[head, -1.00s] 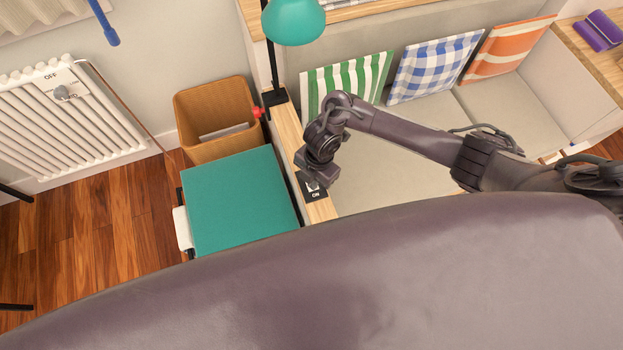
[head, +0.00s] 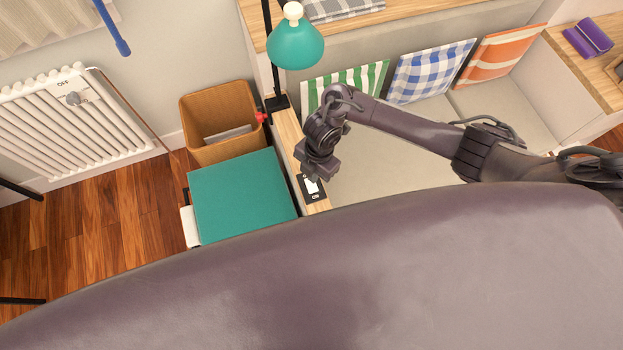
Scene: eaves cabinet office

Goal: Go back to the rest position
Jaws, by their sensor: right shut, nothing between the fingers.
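My right gripper (head: 314,178) is at the end of my right arm, which reaches in from the right across the bench seat. It is shut with nothing in it. It is just above the black switch plate (head: 313,190) with a white rocker, set on the narrow wooden ledge (head: 290,135). I cannot tell whether the fingertips touch the plate. My left gripper is not in view.
A teal lamp (head: 295,45) stands on the ledge. A teal-topped box (head: 243,198) and a brown bin (head: 217,120) stand left of it. Cushions (head: 432,70) line the grey bench. A white radiator (head: 70,120) is on the left wall. Wooden floor (head: 100,225) is clear at left.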

